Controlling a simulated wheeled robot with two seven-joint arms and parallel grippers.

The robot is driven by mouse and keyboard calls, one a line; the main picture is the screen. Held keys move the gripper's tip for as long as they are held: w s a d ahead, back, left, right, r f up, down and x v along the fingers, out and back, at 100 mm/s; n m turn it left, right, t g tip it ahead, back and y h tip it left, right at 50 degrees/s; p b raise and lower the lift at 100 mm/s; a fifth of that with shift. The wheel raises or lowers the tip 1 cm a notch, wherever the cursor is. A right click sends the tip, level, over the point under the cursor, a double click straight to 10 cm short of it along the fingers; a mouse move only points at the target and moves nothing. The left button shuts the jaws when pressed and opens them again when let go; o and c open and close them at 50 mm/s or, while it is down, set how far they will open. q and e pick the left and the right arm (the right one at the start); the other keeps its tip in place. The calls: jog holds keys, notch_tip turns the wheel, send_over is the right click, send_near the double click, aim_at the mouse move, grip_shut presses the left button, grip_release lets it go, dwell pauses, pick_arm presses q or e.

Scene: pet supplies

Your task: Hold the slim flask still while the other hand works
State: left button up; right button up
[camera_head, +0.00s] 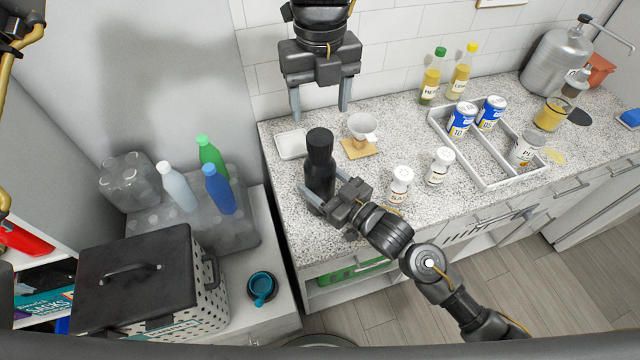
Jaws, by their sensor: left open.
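The slim flask (319,158) is black and stands upright on the speckled counter near its left end. My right gripper (324,188), reaching in from the lower right, has its fingers on both sides of the flask's lower body and looks closed on it. The fingers cover part of that lower body. My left gripper (320,110) hangs at the top middle, fingers pointing down and apart, with nothing between them. It is above and behind the flask, clear of it.
A white funnel-shaped cup on a wooden base (362,130) and a small white dish (292,144) are close to the flask. Two white shakers (400,183) stand to the right. A divided tray (484,178) holds cans and a jar. Bottles (430,78) stand by the wall.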

jog(key=c, duration=1.2)
grip_shut()
pick_arm(q)
jog(key=m, duration=1.4)
jog(key=shift+m, duration=0.3)
jog(key=m, duration=0.4)
jog(key=shift+m, duration=0.4)
jog(key=m, duration=1.2)
jog(key=shift+f, duration=0.1)
